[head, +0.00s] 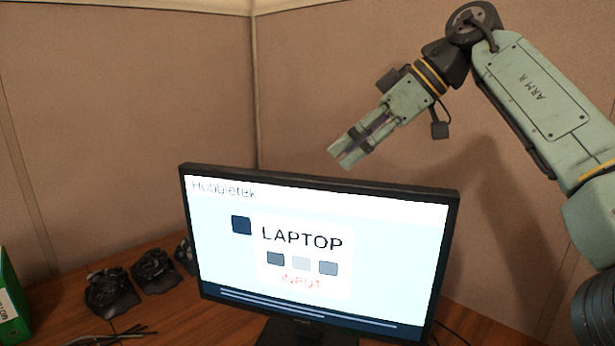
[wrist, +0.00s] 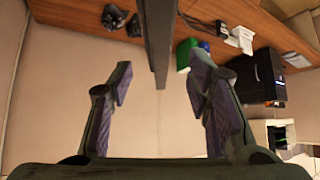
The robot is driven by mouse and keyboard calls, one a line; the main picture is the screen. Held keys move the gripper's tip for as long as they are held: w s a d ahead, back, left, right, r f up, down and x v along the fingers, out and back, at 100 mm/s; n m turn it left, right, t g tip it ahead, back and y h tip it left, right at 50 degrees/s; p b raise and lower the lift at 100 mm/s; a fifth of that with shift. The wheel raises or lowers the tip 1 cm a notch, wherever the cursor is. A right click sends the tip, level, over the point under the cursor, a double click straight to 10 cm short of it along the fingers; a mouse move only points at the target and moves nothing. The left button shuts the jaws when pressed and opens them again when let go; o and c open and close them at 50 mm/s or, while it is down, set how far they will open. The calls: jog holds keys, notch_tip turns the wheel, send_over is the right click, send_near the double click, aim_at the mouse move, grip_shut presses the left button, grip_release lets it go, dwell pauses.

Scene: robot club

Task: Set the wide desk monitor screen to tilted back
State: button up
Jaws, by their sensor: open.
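The wide desk monitor (head: 385,240) stands on the desk in the head view, its lit screen facing me and looking roughly upright. Its exact tilt is hard to tell. Its stand (head: 300,333) shows only in part below the screen. My gripper (head: 346,158) is just above the monitor's top edge, right of its middle, fingers pointing down and left. In the wrist view my gripper (wrist: 162,78) is open, with the monitor (wrist: 158,35) seen edge-on as a dark bar reaching between the fingertips. No contact with either finger is visible.
Several dark objects (head: 112,290) and cables lie on the wooden desk (head: 190,305) left of the monitor. A green binder (head: 10,305) stands at the far left. Partition walls (head: 130,120) close off the back. A black case (wrist: 262,75) shows in the wrist view.

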aim_at(314, 177)
jog(key=p+x, duration=0.1)
jog(key=x, duration=0.9)
jog(key=shift+a, duration=0.1)
jog(key=shift+c, duration=0.4)
grip_shut()
